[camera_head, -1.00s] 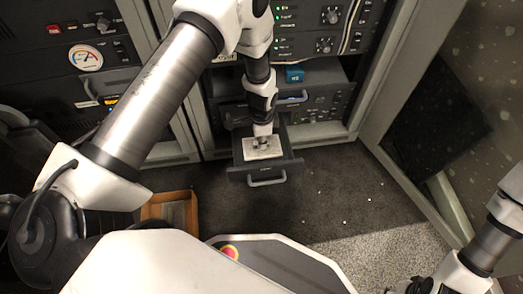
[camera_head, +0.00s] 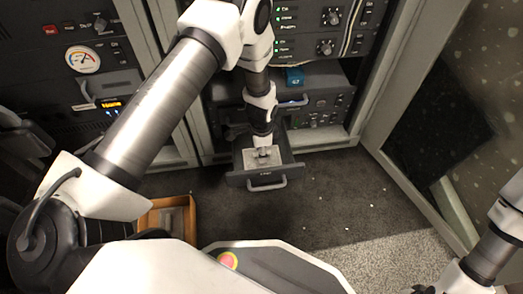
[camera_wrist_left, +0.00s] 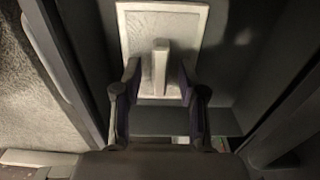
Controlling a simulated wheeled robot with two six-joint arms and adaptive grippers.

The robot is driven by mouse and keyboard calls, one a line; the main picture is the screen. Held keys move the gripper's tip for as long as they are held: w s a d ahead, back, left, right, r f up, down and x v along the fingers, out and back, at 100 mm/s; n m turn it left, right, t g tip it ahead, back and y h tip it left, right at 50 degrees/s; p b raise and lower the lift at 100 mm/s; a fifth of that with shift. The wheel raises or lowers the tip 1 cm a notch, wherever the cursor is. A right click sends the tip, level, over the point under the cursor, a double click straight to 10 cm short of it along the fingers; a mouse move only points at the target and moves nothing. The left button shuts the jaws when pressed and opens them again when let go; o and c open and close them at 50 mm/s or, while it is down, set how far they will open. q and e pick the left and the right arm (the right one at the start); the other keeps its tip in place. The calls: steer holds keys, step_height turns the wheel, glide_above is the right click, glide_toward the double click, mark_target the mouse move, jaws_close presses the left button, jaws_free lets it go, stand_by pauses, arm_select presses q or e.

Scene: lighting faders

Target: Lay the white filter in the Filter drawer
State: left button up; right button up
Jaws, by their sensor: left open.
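The white filter (camera_head: 248,161) lies inside the pulled-out Filter drawer (camera_head: 238,180) in the head view. In the left wrist view the filter (camera_wrist_left: 188,20) is a pale framed panel with an upright grip tab (camera_wrist_left: 160,62) at its middle. My left gripper (camera_head: 264,153) points down over the filter. In the left wrist view its open fingers (camera_wrist_left: 159,76) stand on either side of the tab, with a gap on both sides. The filter's underside and its contact with the drawer floor are hidden. My right arm shows at the lower right, but its gripper is out of the picture.
Rack cabinets with panels stand behind and to the left. A small blue box (camera_head: 294,76) sits on a shelf above the drawer. A wooden tray (camera_head: 152,220) is on the floor at left. An open cabinet door (camera_head: 384,168) stands at right.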

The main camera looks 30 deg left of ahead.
arm_select(q)
step_height(320, 180, up, 12)
steer(key=p, duration=0.7)
steer(key=s+f+n, duration=0.2)
steer(key=s+n, duration=0.3)
steer(key=s, duration=0.7)
steer(key=s+f+n, duration=0.2)
steer(key=s+n, duration=0.4)
steer(key=s, duration=0.7)
steer(key=shift+s+f, duration=0.2)
steer(key=shift+f, duration=0.2)
